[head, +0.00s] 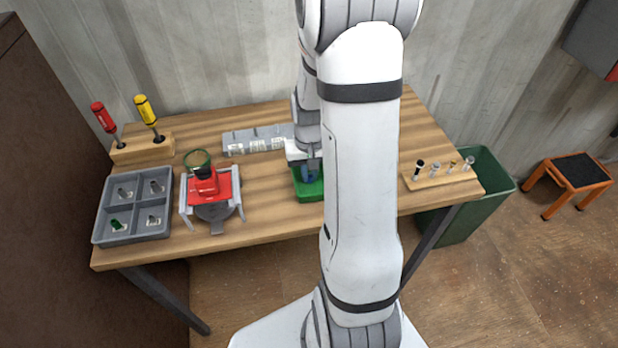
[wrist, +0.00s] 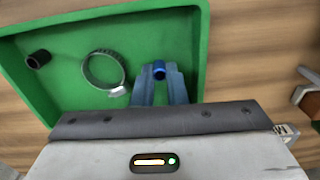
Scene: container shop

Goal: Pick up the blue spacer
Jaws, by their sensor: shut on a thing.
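The blue spacer (wrist: 159,69) is a small blue cylinder. In the wrist view it sits between the tips of my gripper (wrist: 160,76), whose blue-grey fingers are shut on it. My gripper is over the green tray (wrist: 60,98); I cannot tell whether the spacer still touches the tray floor. In the head view my gripper (head: 309,176) is at the green tray (head: 311,194), and my arm covers part of the tray. The spacer cannot be made out in the head view.
A black cylinder (wrist: 39,59) and a metal ring clamp (wrist: 103,70) lie in the tray. On the table are a grey divided bin (head: 137,237), a red device (head: 203,187) in a grey holder, a screwdriver block (head: 143,151) and a wooden rack (head: 438,178). A green bin (head: 463,224) stands at right.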

